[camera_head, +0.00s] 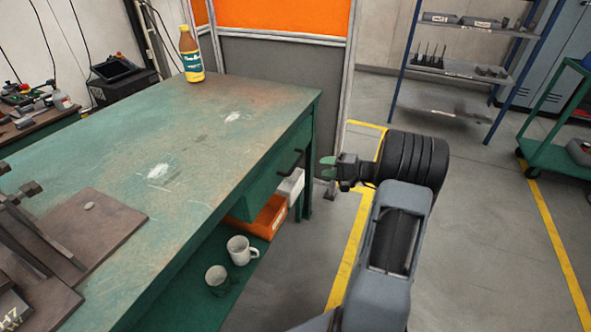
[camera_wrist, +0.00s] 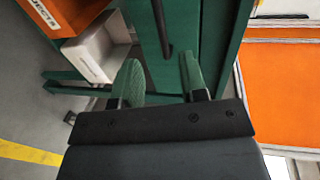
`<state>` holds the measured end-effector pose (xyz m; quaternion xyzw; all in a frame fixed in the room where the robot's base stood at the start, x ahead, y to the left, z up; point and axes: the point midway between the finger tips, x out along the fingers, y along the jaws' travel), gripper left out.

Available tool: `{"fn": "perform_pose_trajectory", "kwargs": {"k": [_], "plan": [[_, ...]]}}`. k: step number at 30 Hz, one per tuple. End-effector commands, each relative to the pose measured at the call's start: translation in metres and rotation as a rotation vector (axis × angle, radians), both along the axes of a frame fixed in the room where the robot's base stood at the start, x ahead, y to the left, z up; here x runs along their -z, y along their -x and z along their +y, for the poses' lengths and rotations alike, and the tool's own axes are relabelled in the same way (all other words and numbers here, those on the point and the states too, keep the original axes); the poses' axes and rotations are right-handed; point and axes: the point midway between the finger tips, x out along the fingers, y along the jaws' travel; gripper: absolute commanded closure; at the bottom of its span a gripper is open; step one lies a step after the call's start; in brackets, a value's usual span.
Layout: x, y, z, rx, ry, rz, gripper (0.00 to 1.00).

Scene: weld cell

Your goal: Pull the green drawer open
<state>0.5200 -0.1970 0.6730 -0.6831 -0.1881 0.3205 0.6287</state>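The green drawer (camera_head: 272,172) is in the side of the green workbench (camera_head: 215,120), below its top, and its front looks about flush with the bench. Its black bar handle (camera_head: 291,161) faces my gripper. In the wrist view the handle (camera_wrist: 161,28) runs up the picture against the green drawer front (camera_wrist: 184,32). My gripper (camera_head: 327,168) is to the right of the handle, apart from it. In the wrist view its two green-padded fingers (camera_wrist: 160,80) are spread with nothing between them, and the handle lies ahead of the gap.
Below the drawer are an orange bin (camera_head: 262,222), a white bin (camera_head: 293,183) and two mugs (camera_head: 241,250) on a lower shelf. A bottle (camera_head: 191,56) stands on the bench top. A grey panel (camera_head: 280,75) stands behind the bench.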

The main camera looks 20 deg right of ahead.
Motion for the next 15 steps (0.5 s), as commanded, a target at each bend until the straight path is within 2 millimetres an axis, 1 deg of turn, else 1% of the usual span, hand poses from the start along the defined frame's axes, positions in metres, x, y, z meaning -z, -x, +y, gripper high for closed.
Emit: {"fn": "perform_pose_trajectory", "kwargs": {"k": [1,6,15], "plan": [[0.003,-0.007,0.008,-0.006,0.000,0.000,0.61],[0.011,-0.032,0.031,-0.006,0.000,0.002,0.61],[0.020,-0.066,0.063,-0.005,0.000,0.003,0.61]]}}
